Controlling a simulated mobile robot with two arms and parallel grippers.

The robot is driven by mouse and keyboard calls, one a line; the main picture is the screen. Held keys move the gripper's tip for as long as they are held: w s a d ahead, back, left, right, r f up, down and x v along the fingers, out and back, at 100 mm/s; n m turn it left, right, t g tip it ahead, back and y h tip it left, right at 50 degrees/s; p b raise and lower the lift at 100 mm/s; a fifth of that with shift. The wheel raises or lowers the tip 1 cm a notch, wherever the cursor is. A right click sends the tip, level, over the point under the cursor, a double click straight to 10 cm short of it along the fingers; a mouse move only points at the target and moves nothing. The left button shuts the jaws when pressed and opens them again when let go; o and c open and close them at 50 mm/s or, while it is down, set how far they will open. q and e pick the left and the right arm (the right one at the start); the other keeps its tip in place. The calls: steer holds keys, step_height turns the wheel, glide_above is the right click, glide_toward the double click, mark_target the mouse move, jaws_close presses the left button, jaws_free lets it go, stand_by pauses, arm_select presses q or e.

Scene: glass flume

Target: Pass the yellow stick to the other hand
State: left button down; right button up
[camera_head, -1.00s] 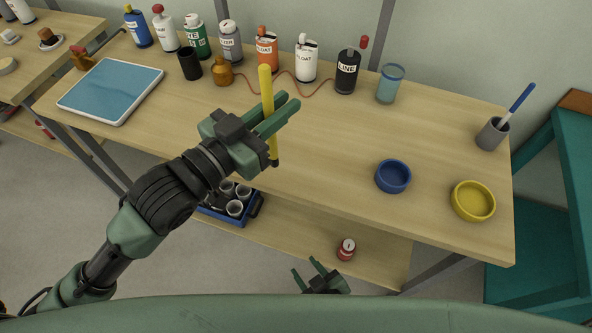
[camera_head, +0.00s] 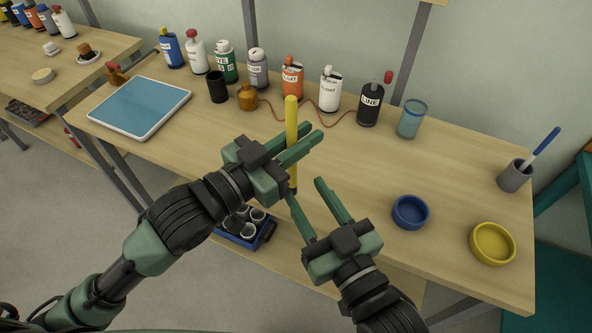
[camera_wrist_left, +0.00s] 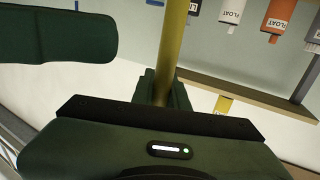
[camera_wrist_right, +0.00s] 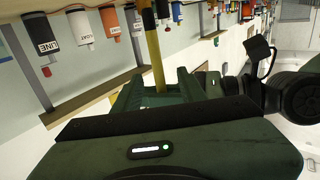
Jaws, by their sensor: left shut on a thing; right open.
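The yellow stick (camera_head: 291,115) is upright in the head view, with a dark lower end. My left gripper (camera_head: 311,136) is shut on it around the middle, above the workbench's front part. My right gripper (camera_head: 304,188) is open, below and slightly right of the left one. Its fingers point up toward the stick's lower end, and one fingertip appears very near it; I cannot tell whether they touch. The stick also shows in the left wrist view (camera_wrist_left: 173,45) and in the right wrist view (camera_wrist_right: 153,55), where it rises beyond the jaws.
The workbench (camera_head: 350,170) has a blue bowl (camera_head: 410,213) and a yellow bowl (camera_head: 492,244) at right. Several bottles stand along the back, with a glass (camera_head: 412,119) beside them. A blue tray (camera_head: 140,108) lies at left. A grey cup (camera_head: 515,176) holds a brush.

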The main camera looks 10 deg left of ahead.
steer(key=x, duration=1)
steer(key=shift+w, duration=0.25)
steer(key=shift+a, duration=0.15)
steer(key=shift+c, duration=0.3)
jaws_close()
arm_select(q)
steer(key=c, duration=1.3)
jaws_free()
